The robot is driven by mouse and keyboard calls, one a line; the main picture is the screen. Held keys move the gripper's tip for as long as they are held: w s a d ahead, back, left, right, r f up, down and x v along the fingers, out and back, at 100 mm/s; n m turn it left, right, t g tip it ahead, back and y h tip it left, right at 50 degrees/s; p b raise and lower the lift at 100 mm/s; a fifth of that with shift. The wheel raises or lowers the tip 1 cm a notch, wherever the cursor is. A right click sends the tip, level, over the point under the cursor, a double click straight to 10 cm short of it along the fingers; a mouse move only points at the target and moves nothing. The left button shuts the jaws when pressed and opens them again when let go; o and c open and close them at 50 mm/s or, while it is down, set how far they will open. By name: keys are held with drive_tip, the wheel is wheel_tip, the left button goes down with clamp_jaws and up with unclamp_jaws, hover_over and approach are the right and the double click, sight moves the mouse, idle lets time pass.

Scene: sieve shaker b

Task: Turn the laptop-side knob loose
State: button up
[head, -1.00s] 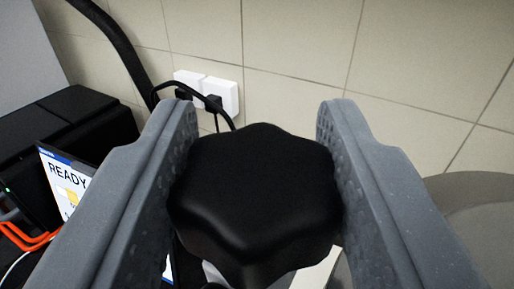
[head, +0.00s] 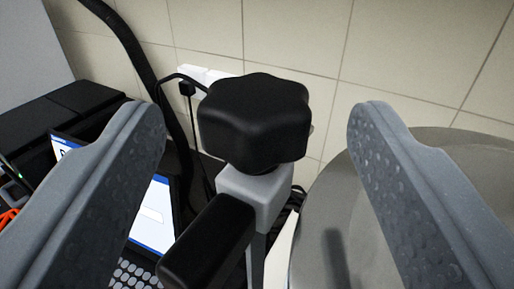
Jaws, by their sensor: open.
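The black lobed knob (head: 254,120) stands in the middle of the head view, on top of a grey clamp block (head: 256,195). A black bar (head: 207,243) reaches from the block toward the lower left. My gripper (head: 261,118) is open, with one grey finger on each side of the knob and a clear gap to both. The fingers touch nothing that I can see. The laptop (head: 153,215) is at the left, partly hidden behind the left finger. Whether the knob is loose cannot be seen.
A round grey metal sieve pan or lid (head: 340,215) fills the lower right, beside the right finger. A black box (head: 70,115) stands at the far left. A thick black hose, cables and white wall sockets (head: 200,73) are behind, before a tiled wall (head: 420,60).

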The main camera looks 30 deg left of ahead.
drive_tip(key=p+v, duration=0.1)
drive_tip(key=v, duration=0.8)
drive_tip(key=shift+s, duration=0.25)
drive_tip(key=shift+d, duration=0.1)
